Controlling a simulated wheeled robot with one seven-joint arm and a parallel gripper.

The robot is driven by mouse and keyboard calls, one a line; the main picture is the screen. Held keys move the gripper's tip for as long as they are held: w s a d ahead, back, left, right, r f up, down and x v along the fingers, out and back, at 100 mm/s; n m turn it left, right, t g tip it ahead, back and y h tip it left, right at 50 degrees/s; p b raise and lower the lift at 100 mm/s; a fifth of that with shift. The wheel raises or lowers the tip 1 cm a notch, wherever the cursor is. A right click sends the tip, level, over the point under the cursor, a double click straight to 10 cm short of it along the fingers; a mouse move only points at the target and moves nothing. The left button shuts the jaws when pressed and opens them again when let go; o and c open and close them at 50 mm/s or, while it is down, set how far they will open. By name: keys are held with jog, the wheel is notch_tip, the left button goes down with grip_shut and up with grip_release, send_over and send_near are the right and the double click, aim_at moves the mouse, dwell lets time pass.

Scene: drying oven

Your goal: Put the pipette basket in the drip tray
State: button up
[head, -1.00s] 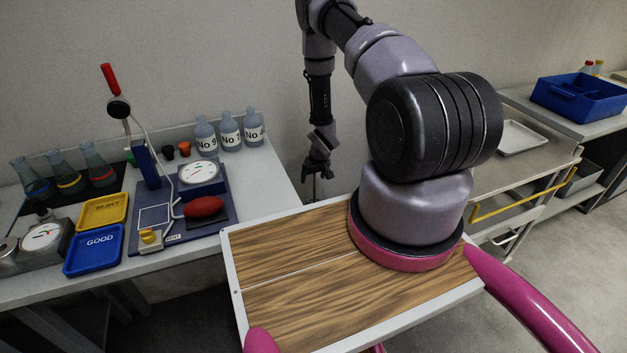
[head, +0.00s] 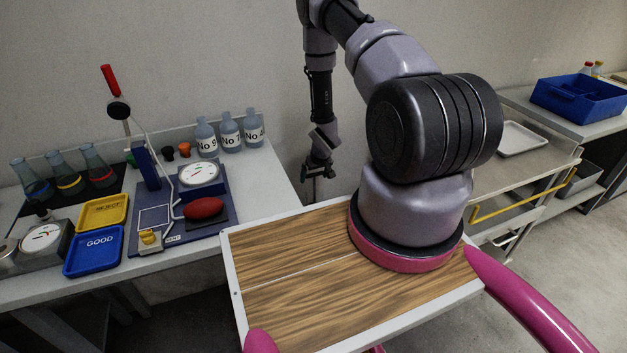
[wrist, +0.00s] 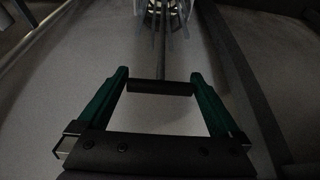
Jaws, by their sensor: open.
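My gripper (head: 318,172) hangs from my arm beyond the wooden-topped surface in the head view. In the wrist view its two green fingers (wrist: 160,100) are apart. A dark horizontal bar (wrist: 160,88) lies between them, and I cannot tell whether it touches them. A thin rod (wrist: 159,58) runs from the bar to a round wire-like object (wrist: 162,10) at the top edge, which looks like the pipette basket; it is cut off and dim. No basket is visible in the head view. A shallow pale tray (head: 520,139), possibly the drip tray, lies on the right-hand unit.
The left bench holds a blue GOOD tray (head: 95,251), a yellow REJECT tray (head: 103,213), flasks, labelled bottles and gauges. A yellow rail (head: 525,196) runs along the right unit. A blue bin (head: 580,97) stands farther right. The wooden top (head: 310,275) is clear beside my arm.

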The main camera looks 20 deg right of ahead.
jog(key=s+a+r+m+t, duration=0.1)
jog(key=s+r, duration=0.1)
jog(key=r, duration=1.9)
jog(key=s+a+r+m, duration=0.1)
jog(key=s+r+m, duration=0.1)
jog(key=r, duration=1.8)
jog(key=s+a+r+y, duration=0.1)
jog(key=s+a+r, duration=0.3)
jog(key=s+r, duration=0.7)
jog(key=s+a+r+m+t+y, duration=0.1)
jog(key=s+a+r, duration=0.3)
jog(key=s+r, duration=0.7)
jog(key=s, duration=0.3)
jog(key=shift+s+t, duration=0.25)
jog(key=shift+t, duration=0.05)
